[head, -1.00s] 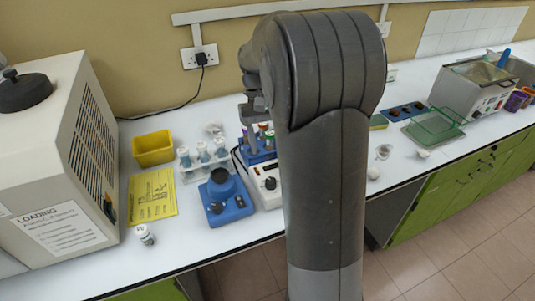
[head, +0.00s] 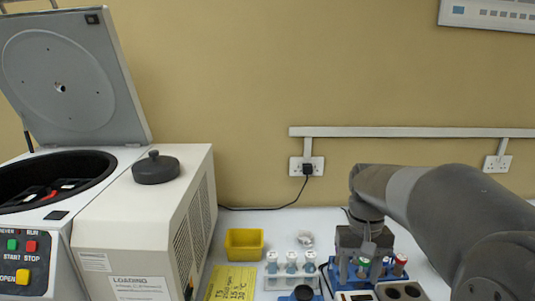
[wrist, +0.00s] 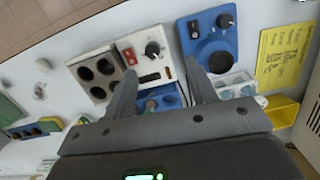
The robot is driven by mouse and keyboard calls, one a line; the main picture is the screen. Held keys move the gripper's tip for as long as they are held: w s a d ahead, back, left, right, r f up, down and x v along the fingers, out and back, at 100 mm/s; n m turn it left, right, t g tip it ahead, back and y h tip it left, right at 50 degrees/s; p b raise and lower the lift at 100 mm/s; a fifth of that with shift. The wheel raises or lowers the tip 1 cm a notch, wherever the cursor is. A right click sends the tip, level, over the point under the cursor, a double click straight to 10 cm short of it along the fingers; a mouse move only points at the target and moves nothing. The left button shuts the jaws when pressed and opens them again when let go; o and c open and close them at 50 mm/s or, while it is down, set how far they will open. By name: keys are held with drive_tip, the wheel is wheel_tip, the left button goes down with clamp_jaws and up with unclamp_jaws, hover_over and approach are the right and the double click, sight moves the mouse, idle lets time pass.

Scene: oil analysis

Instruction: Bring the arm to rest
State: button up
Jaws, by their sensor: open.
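My gripper (head: 363,268) hangs fingers down over a blue rack of capped tubes at the back of the bench. In the wrist view its two fingers (wrist: 163,76) are spread apart, with nothing held between them. A green-capped tube (head: 363,263) and a red-capped tube (head: 400,262) stand in the rack, close by the fingers. The blue rack (wrist: 170,91) shows partly between the fingers in the wrist view. I cannot tell whether the fingers touch a tube. My arm reaches in from the right in the head view.
An open-lidded centrifuge (head: 62,85) and a white cabinet (head: 150,230) stand at the left. A yellow bin (head: 244,244), a rack of vials (head: 291,268) and a yellow note (head: 231,283) lie left of my gripper. A white device (wrist: 146,52) and a block with round holes (wrist: 97,73) are close by.

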drive_tip(key=s+a+t, duration=0.2)
drive_tip(key=s+t, duration=0.1)
drive_tip(key=s, duration=0.4)
drive_tip(key=s+a+r+t, duration=0.1)
drive_tip(key=s+a+t, duration=0.2)
drive_tip(key=s, duration=0.4)
drive_tip(key=shift+a+r+n+t, duration=0.15)
drive_tip(key=shift+r+n+t, duration=0.15)
drive_tip(key=shift+t, duration=0.3)
drive_tip(key=shift+c, duration=0.5)
idle(1.3)
